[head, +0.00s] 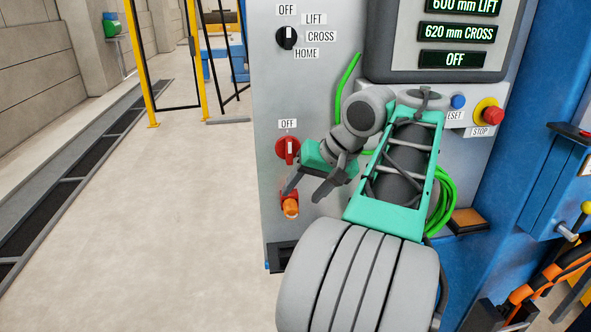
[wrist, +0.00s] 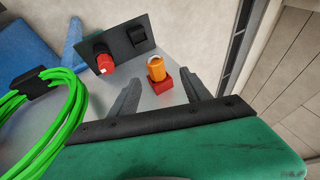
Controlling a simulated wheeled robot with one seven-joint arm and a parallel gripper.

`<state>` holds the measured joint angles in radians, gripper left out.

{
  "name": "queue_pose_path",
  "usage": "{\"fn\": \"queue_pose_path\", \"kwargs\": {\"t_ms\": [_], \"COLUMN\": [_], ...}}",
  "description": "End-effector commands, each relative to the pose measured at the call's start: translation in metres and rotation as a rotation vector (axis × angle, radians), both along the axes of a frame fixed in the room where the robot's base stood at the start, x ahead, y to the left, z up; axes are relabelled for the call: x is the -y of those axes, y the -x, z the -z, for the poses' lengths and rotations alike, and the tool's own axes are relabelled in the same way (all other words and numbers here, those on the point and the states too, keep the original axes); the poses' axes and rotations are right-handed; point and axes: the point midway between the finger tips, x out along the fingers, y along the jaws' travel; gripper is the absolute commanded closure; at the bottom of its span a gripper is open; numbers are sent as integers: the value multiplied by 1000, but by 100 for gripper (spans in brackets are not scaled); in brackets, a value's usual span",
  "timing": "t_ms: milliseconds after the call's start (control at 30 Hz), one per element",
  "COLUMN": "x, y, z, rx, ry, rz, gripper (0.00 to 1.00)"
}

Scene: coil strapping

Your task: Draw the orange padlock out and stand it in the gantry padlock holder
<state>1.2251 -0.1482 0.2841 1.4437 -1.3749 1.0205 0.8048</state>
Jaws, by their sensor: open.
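The orange padlock (head: 290,208) sits at a small red fitting on the grey cabinet front, below the red rotary switch (head: 287,150). In the wrist view the padlock (wrist: 156,71) shows a pale shackle, with the red block (wrist: 160,86) against it. My gripper (head: 301,194) is open, with its two dark fingers spread near the padlock. In the wrist view the padlock appears between the fingertips of my gripper (wrist: 160,78); whether they touch it I cannot tell. I cannot surely identify the gantry padlock holder.
The black selector knob (head: 287,38) and the display panel (head: 440,40) are on the cabinet above. A green cable coil (head: 444,200) hangs right of my arm. The red stop button (head: 488,112) is farther right. The floor left of the cabinet is clear.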

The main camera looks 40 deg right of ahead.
Motion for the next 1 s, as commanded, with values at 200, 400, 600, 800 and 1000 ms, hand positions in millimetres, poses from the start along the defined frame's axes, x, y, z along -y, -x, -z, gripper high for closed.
{"fn": "queue_pose_path", "kwargs": {"t_ms": [200, 400, 600, 800, 1000], "x": [9, 7, 6, 5, 5], "y": [1, -17, -28, -29, -29], "z": [17, 50, 64, 64, 64], "rx": [-2, -2, -1, -1, -1], "ry": [-4, -4, -2, -2, -2], "rz": [20, 24, 23, 22, 21], "gripper": [44, 44, 44, 44, 57]}}
